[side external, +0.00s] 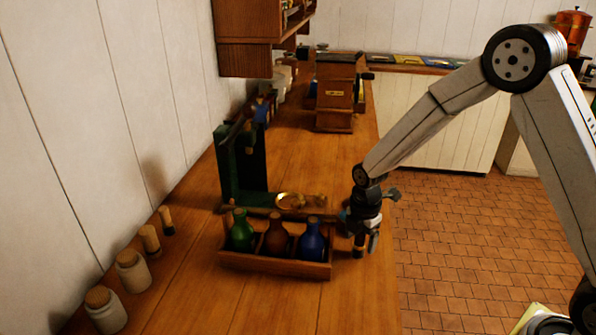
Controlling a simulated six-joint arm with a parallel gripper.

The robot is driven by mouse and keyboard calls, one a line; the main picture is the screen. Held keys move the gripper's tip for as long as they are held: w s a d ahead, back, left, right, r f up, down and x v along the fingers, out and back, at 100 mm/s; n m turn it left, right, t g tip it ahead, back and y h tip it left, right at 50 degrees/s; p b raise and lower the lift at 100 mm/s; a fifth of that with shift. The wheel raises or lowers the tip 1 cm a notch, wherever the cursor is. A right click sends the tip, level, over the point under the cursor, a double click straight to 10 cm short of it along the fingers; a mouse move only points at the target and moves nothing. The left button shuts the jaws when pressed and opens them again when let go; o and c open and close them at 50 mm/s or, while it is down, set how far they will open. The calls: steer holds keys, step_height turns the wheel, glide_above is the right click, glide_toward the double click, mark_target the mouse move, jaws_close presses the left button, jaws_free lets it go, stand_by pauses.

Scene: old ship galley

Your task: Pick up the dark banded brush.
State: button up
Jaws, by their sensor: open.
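My gripper (364,243) points down over the right edge of the wooden counter, just right of the bottle rack. Its jaws are open. A small dark upright thing with a brown lower end (358,252) shows at the fingers, close to or touching the counter. It may be the dark banded brush, but it is too small and too covered by the gripper to be sure. I cannot tell whether it stands between the fingers or beside them.
A wooden rack (275,267) holds green, brown and blue bottles left of my gripper. Behind it stands a green balance (228,170) with a brass pan (288,200). Corked jars (133,270) line the wall. A wooden box-like device (335,95) stands farther back. The front counter is clear.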

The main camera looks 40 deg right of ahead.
steer(key=shift+c, duration=0.2)
jaws_close()
steer(key=shift+r, duration=0.1)
steer(key=shift+r, duration=0.75)
steer(key=s+r, duration=1.1)
steer(key=s, duration=0.3)
steer(key=shift+r, duration=0.15)
stand_by(0.3)
